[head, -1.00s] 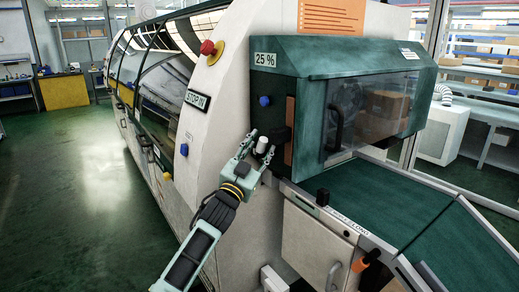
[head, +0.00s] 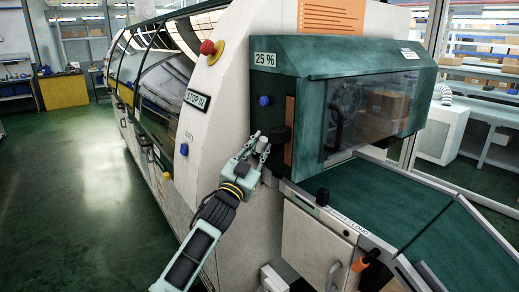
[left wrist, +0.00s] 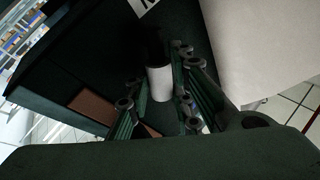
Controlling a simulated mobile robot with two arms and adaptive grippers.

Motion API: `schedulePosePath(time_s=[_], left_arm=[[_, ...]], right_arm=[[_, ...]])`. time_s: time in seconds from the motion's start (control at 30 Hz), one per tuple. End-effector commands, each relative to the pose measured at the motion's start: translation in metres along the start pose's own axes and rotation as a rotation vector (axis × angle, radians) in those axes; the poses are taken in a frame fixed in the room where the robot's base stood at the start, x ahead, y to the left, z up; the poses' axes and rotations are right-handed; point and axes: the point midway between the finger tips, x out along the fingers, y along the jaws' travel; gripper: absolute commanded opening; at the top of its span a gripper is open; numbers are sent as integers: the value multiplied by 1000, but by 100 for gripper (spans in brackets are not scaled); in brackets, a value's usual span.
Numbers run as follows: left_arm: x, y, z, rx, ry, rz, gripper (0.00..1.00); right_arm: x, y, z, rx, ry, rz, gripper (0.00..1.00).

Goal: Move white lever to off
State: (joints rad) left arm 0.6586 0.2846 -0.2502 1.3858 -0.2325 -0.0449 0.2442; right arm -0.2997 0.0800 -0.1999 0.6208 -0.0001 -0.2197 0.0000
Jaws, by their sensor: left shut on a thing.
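The white lever (left wrist: 161,84) shows in the left wrist view as a short white cylinder on a black base, between the two fingers of my left gripper (left wrist: 158,100). In the head view my left gripper (head: 258,147) is at the front of the green-hooded machine, closed around the lever, just left of a black block. Only a small part of the lever's pale end shows there, and the fingers hide the rest. My right gripper is in neither view.
The green hood (head: 345,60) with a clear window overhangs at right of the gripper. A green conveyor (head: 385,195) runs below it. A red stop button (head: 208,48), a blue button (head: 264,100), a black knob (head: 322,197) and an orange handle (head: 360,264) are nearby. Floor at left is clear.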

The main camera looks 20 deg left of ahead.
Motion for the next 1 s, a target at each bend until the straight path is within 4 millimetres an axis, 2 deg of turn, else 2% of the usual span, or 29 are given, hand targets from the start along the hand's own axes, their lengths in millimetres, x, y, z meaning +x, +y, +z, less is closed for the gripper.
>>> schedulePosePath(time_s=[0.27,0.7,1.0], left_arm=[[4,-4,-6,-85,-52,-9,0],[14,-19,-6,-390,-259,-51,0],[18,-26,2,-584,-390,-78,0]], right_arm=[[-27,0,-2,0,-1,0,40],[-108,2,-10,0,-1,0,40],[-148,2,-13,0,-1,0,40]])
